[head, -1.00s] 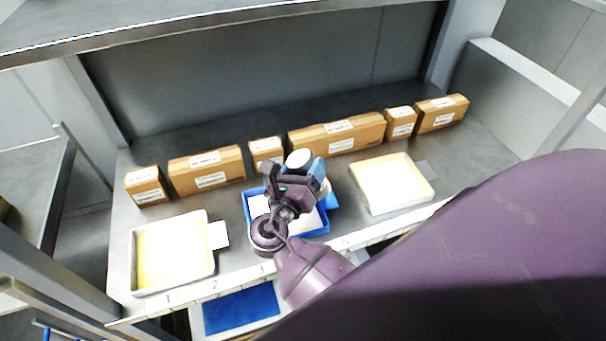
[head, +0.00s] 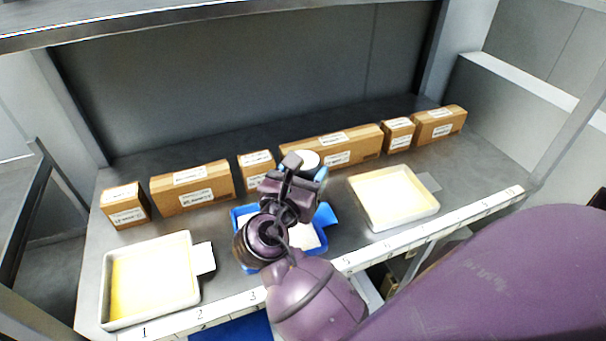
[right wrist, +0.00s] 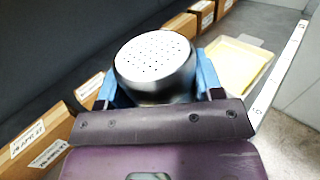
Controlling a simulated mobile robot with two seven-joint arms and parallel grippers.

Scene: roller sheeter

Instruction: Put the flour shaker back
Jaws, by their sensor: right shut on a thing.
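The flour shaker (right wrist: 155,62) has a pale perforated top and a metal body, and it stands between the blue fingers of my right gripper (right wrist: 155,85) in the right wrist view. In the head view the shaker's round top (head: 308,160) shows just beyond my right gripper (head: 304,176), which is shut on it. The gripper is over the far edge of a blue tray (head: 322,247). My wrist hides much of the tray and the lower part of the shaker. I cannot tell whether the shaker touches the surface below. My left gripper is not in view.
Cardboard boxes with labels, such as the long one (head: 360,148), line the back of the shelf. A pale-filled tray (head: 108,290) is at left and another (head: 437,208) at right. A numbered strip (head: 450,222) runs along the front edge. Bare shelf lies between the trays.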

